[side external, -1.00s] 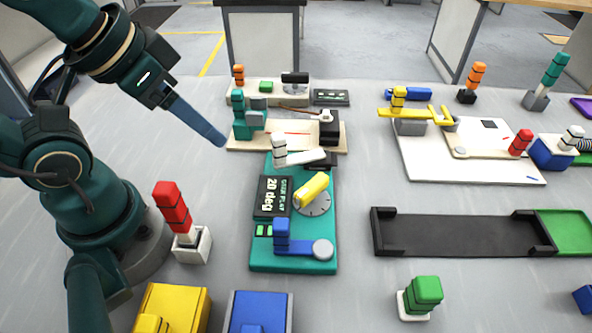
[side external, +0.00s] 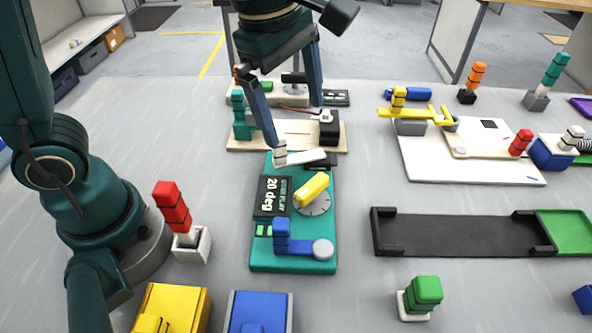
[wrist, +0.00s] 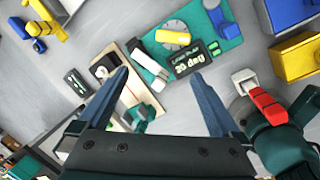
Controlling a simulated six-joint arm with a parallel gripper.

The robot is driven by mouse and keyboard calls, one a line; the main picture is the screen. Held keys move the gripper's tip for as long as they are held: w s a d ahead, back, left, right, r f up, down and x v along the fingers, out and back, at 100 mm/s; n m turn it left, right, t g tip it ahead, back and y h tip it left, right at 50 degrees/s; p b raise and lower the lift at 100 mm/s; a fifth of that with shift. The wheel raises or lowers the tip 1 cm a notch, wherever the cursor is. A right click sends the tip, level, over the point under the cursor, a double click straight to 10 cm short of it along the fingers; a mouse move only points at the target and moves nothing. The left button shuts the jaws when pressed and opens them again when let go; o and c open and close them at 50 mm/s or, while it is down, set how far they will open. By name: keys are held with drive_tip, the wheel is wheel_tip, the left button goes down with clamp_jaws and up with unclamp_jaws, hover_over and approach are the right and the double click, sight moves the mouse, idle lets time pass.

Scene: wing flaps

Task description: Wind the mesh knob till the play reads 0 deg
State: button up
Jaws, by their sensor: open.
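A teal board (side external: 262,262) carries a black display (side external: 271,197) reading 20 deg, with text above that looks like "gear play". A yellow bar-shaped knob (side external: 311,189) sits on a round grey dial (side external: 320,205), pointing obliquely. A blue upright grip (side external: 281,234) stands on a blue arm ending in a grey disc (side external: 322,249). A white handle (side external: 306,158) lies at the board's far end. I cannot tell which is named the mesh knob. My gripper (side external: 296,123) is open and empty, pointing down above the far end. The wrist view shows the display (wrist: 190,62) and yellow knob (wrist: 173,34) beyond the fingers.
A beige board (side external: 240,148) with a teal block (side external: 243,125) lies behind. A red-handled piece (side external: 173,208) stands left. Yellow (side external: 178,302) and blue (side external: 258,310) boxes are in front. A black tray (side external: 450,235) lies right, with bare table between.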

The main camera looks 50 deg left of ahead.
drive_tip(key=g, duration=0.2)
hover_over(312, 185)
drive_tip(key=f, duration=0.6)
drive_tip(key=shift+w+a, duration=0.15)
drive_tip(key=shift+w, duration=0.1)
drive_tip(key=shift+s+f, duration=0.15)
drive_tip(key=shift+f, duration=2.65)
drive_tip(key=c, duration=1.2)
drive_tip(key=shift+o, duration=0.2)
drive_tip(key=shift+m, duration=0.3)
